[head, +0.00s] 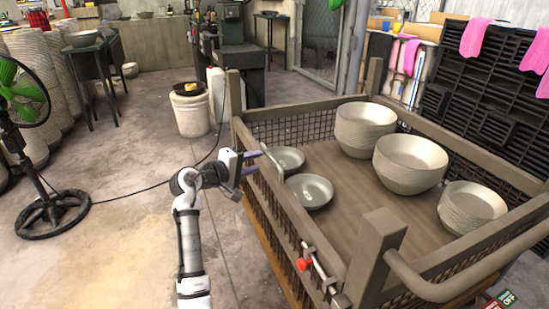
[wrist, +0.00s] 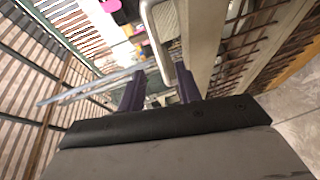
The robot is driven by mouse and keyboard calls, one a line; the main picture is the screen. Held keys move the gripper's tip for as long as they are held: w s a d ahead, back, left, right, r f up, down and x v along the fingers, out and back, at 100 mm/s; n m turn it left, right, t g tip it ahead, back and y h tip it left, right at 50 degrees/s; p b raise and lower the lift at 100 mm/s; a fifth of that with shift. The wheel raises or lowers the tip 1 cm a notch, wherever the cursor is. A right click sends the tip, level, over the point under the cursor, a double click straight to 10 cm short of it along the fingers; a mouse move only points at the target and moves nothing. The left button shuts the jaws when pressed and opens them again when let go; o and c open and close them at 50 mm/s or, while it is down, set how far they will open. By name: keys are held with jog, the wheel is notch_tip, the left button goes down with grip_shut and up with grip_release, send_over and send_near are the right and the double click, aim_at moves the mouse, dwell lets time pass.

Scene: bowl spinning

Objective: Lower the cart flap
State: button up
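The cart (head: 445,130) has wooden rails and mesh sides. Its left side panel, which looks like the flap (head: 284,218), stands upright. A metal latch with a red part (head: 303,264) sits on that panel near its front end. My gripper (head: 253,163) is at the panel's top rail, toward the far end. In the wrist view its two dark purple fingers (wrist: 158,88) are spread apart. A pale metal loop, seemingly a latch handle (wrist: 160,50), reaches down between or just beyond the fingertips. I cannot tell whether they touch it.
The cart bed holds stacks of pale bowls (head: 410,163) and two bowls near the left panel (head: 310,191). A green fan (head: 25,90) stands at the left. A white bucket (head: 190,112) is behind my arm. The concrete floor left of the cart is mostly clear, with a cable across it.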

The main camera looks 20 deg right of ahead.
jog(key=b+x, duration=0.1)
jog(key=x, duration=0.8)
jog(key=shift+d, duration=0.2)
jog(key=shift+w+f, duration=0.1)
jog(key=shift+w, duration=0.05)
jog(key=shift+c, duration=0.4)
grip_shut()
